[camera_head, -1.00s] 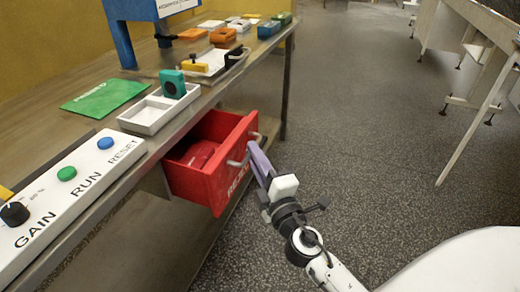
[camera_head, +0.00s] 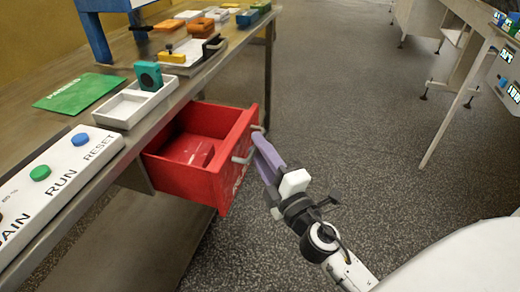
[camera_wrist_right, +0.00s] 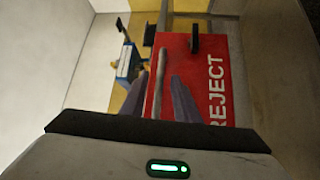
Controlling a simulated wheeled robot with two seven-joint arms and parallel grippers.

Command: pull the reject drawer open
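The red reject drawer (camera_head: 188,183) stands partly pulled out below the table's edge, with a red piece (camera_head: 196,151) inside it. Its grey bar handle (camera_head: 245,157) is on the front. My right gripper (camera_head: 258,153) is at this handle. In the right wrist view, the purple fingers (camera_wrist_right: 159,76) stand apart on either side of the handle bar (camera_wrist_right: 160,72), with visible gaps, in front of the red drawer front (camera_wrist_right: 215,70) lettered REJECT. Contact with the bar is unclear. My left gripper is not in view.
The table (camera_head: 192,84) carries a control panel (camera_head: 50,190), a green card (camera_head: 80,91), a white tray (camera_head: 122,110) with a teal block (camera_head: 148,75), and several coloured blocks farther back. Speckled floor (camera_head: 350,130) is clear to the drawer's right. Another bench stands at far right.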

